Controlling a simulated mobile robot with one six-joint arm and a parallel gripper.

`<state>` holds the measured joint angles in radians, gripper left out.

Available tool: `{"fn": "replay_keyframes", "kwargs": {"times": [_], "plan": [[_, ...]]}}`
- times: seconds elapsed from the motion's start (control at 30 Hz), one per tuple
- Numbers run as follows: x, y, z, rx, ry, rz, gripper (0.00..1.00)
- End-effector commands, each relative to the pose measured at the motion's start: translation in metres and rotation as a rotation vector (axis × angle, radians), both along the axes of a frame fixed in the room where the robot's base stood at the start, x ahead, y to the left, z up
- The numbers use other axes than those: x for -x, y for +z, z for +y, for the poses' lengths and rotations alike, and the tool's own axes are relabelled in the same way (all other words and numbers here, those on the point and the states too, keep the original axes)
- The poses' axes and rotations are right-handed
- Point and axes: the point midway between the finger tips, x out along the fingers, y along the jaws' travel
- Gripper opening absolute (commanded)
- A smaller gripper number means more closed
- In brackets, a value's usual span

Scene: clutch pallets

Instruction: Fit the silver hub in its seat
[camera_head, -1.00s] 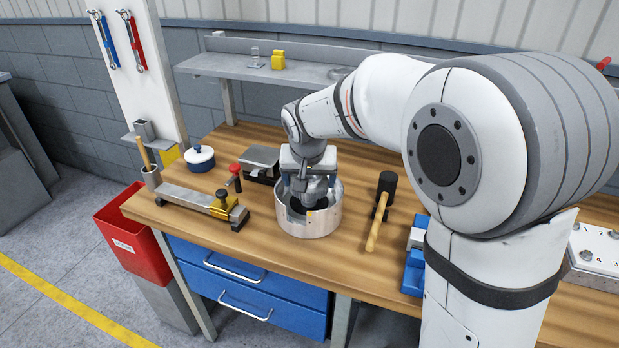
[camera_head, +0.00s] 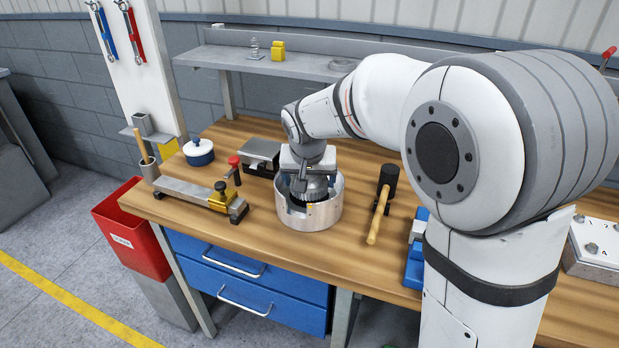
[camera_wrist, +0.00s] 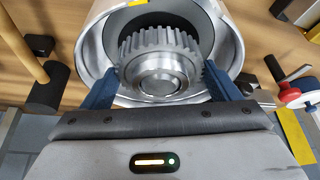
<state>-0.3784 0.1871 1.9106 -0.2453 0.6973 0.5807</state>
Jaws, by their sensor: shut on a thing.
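The silver hub (camera_wrist: 160,65) is a toothed metal gear with a raised round boss, seen in the wrist view between my two dark blue fingers. My gripper (camera_wrist: 158,88) is shut on it. The hub is inside the mouth of a silver round drum housing (camera_wrist: 93,62), in front of a dark ring in the housing. In the head view my gripper (camera_head: 307,185) reaches down into the open top of the housing (camera_head: 310,217), which stands on the bench. The hub's underside and its seat are hidden, so I cannot tell whether they touch.
A hammer (camera_head: 379,212) lies just right of the housing. A grey block (camera_head: 261,155) and a red-knobbed clamp (camera_head: 234,166) stand at its left. A long metal fixture (camera_head: 190,193) lies further left. The bench front (camera_head: 270,232) is clear.

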Motion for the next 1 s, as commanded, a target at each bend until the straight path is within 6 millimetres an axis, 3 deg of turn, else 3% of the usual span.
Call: {"fn": "replay_keyframes", "kwargs": {"times": [1.0], "plan": [[-0.001,-0.017,-0.001,-0.001,-0.001,-0.003,0.4]]}}
